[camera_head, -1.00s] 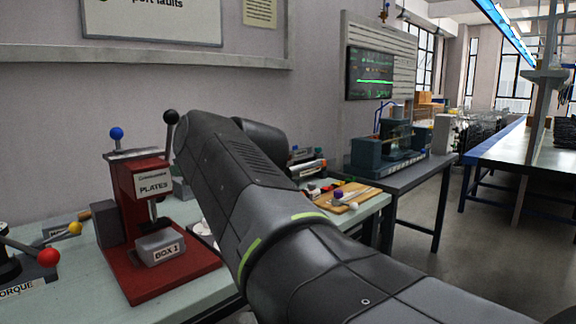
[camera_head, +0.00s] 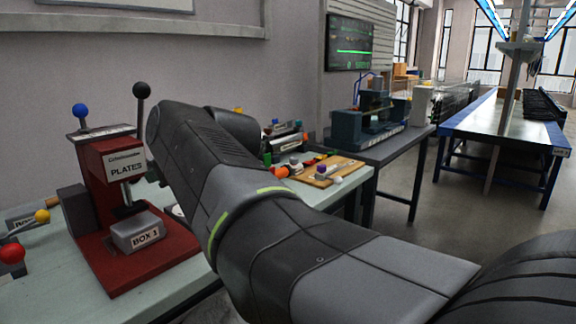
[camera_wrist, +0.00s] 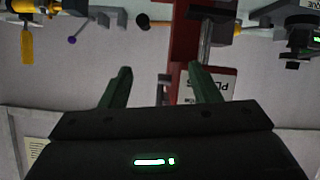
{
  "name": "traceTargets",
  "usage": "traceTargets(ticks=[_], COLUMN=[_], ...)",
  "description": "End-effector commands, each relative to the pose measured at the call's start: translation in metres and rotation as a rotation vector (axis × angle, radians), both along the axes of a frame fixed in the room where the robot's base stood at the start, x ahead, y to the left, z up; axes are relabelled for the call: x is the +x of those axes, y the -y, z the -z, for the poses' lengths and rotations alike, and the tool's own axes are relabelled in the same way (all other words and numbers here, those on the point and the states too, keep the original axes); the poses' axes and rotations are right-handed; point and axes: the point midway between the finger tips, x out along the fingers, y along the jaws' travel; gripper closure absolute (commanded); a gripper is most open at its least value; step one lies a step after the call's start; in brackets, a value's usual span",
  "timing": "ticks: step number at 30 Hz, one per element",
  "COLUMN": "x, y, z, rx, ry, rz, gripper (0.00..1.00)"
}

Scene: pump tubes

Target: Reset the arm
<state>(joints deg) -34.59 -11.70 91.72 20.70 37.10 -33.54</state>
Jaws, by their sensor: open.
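My gripper (camera_wrist: 162,88) shows in the wrist view with its two green fingers apart and nothing between them. The wrist view is upside down, with the bench things along its top edge and the wall below. Beyond the fingers is the red press (camera_wrist: 185,40) with its PLATES label, apart from the fingers as far as I can tell. In the head view my arm crosses the middle of the picture, and my gripper is hidden behind it. The red press (camera_head: 95,220) stands on the bench left of my arm, with a grey BOX 1 block (camera_head: 138,232) on its base.
The pale green bench (camera_head: 60,305) carries levers with red and yellow knobs at left. A wooden board (camera_head: 325,172) with small parts lies right of my arm. A dark grey table (camera_head: 395,150) holds a blue-grey machine (camera_head: 365,128).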

Motion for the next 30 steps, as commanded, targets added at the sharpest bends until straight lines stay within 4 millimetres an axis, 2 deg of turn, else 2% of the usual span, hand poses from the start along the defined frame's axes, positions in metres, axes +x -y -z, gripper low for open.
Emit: traceTargets(ticks=[1, 2, 3, 9, 30], x=[-0.012, -0.012, -0.012, -0.011, -0.007], y=[0.005, 0.003, 0.003, -0.001, -0.001], z=[-0.003, 0.001, -0.007, -0.011, -0.012], rx=[0.018, 0.01, 0.005, -0.024, -0.05], ry=[0.029, 0.02, 0.016, -0.009, -0.033], rz=[-0.01, -0.016, -0.016, -0.021, -0.012], gripper=[0.44, 0.44, 0.44, 0.44, 0.44])
